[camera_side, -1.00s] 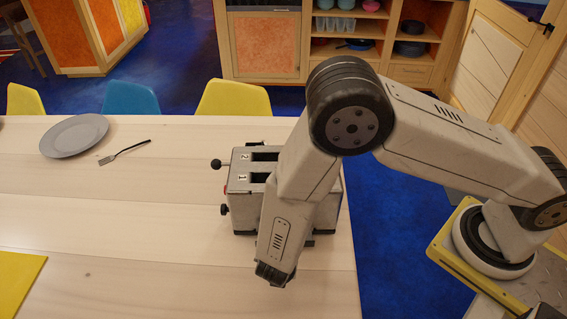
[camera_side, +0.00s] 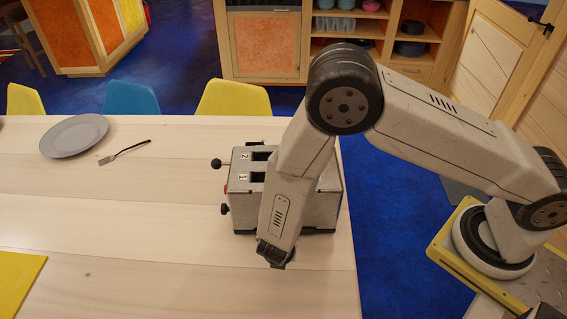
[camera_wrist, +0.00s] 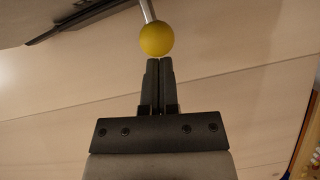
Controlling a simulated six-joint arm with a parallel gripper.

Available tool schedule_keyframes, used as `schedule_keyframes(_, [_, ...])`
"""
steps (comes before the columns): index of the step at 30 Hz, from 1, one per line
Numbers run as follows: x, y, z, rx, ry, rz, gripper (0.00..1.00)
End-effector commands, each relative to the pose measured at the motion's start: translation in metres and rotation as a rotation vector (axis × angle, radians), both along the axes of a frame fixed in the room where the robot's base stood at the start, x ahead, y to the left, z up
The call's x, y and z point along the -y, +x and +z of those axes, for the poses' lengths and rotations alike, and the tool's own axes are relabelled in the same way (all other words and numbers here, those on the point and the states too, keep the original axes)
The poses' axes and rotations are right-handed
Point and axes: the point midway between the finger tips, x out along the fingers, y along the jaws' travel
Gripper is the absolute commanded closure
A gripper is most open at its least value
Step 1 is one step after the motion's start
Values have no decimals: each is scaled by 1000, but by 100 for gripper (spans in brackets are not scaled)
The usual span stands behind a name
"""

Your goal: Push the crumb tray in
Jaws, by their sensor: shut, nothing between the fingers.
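The toaster (camera_side: 314,207), a grey metal box with two slots marked 1 and 2, stands near the table's right end. My arm hides part of it. My gripper (camera_wrist: 158,62) is shut and empty in the wrist view. Its fingertips are right at a yellow ball knob (camera_wrist: 157,39) on a thin metal rod; I cannot tell whether they touch. The rod runs toward the toaster side, where a dark strip (camera_wrist: 85,20) shows at upper left. The crumb tray itself cannot be made out clearly. In the side view my gripper (camera_side: 273,260) is at the toaster's near side.
The wooden table (camera_side: 130,225) is clear around the toaster's left and near sides. A yellow mat (camera_side: 18,280) lies at the near left. The table's right edge is close to the toaster.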

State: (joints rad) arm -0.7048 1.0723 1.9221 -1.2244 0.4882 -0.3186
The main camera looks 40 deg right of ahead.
Motion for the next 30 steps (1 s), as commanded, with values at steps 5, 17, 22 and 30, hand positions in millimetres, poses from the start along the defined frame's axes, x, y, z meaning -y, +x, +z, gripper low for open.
schedule_keyframes(5, [1, 1, 1, 4, -3, -2, 100])
schedule_keyframes(17, [-19, -14, -4, 2, -1, 1, 100])
schedule_keyframes(22, [-34, -25, -5, 2, 0, 1, 100])
schedule_keyframes(30, [-46, -33, 26, 3, 2, 0, 100])
